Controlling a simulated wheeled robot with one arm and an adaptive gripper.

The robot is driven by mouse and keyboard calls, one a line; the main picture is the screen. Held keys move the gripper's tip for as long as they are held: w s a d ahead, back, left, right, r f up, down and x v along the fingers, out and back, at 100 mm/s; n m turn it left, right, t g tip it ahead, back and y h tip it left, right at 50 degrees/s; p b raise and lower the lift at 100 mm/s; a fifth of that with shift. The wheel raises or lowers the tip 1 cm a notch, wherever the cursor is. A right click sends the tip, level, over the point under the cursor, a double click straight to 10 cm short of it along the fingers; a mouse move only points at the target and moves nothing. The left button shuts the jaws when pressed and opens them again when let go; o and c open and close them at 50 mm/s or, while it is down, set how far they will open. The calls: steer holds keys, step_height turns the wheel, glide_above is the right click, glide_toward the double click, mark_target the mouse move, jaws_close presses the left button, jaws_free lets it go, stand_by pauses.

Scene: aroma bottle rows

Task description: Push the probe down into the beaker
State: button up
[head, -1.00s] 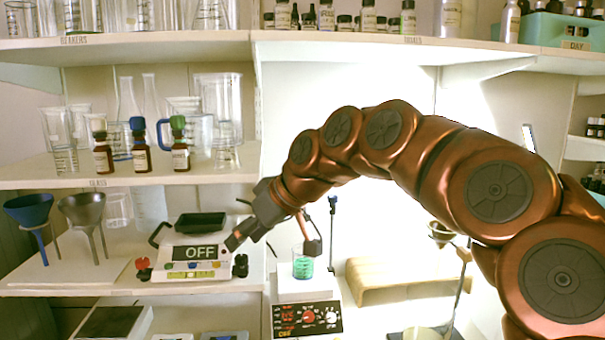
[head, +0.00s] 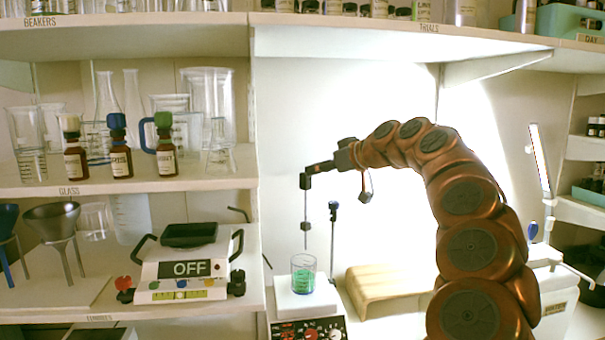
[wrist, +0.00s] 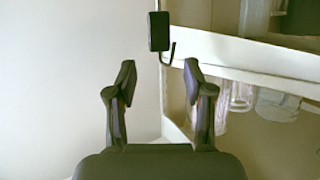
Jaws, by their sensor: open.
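The probe (head: 305,215) is a thin dark rod hanging upright from a small black block. Its lower end is close above the beaker's rim; I cannot tell whether it is inside. The beaker (head: 303,275) is clear glass with green liquid and stands on a white hotplate stirrer (head: 306,302). My gripper (head: 318,168) is level with the probe's black block, reaching from the right. In the wrist view my gripper (wrist: 158,74) is open and empty. The black block (wrist: 158,31) shows beyond the gap between the fingertips; contact cannot be told.
A thin stand rod with a black clamp (head: 333,212) rises right of the beaker. Brown bottles and glassware fill the shelf above. A wooden block (head: 385,290) lies to the right.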

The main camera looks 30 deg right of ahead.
mark_target(305, 173)
steer(key=p+x, duration=0.1)
steer(key=x, duration=0.5)
steer(key=shift+w+f, duration=0.2)
steer(key=shift+w, duration=0.05)
jaws_close()
stand_by(0.4)
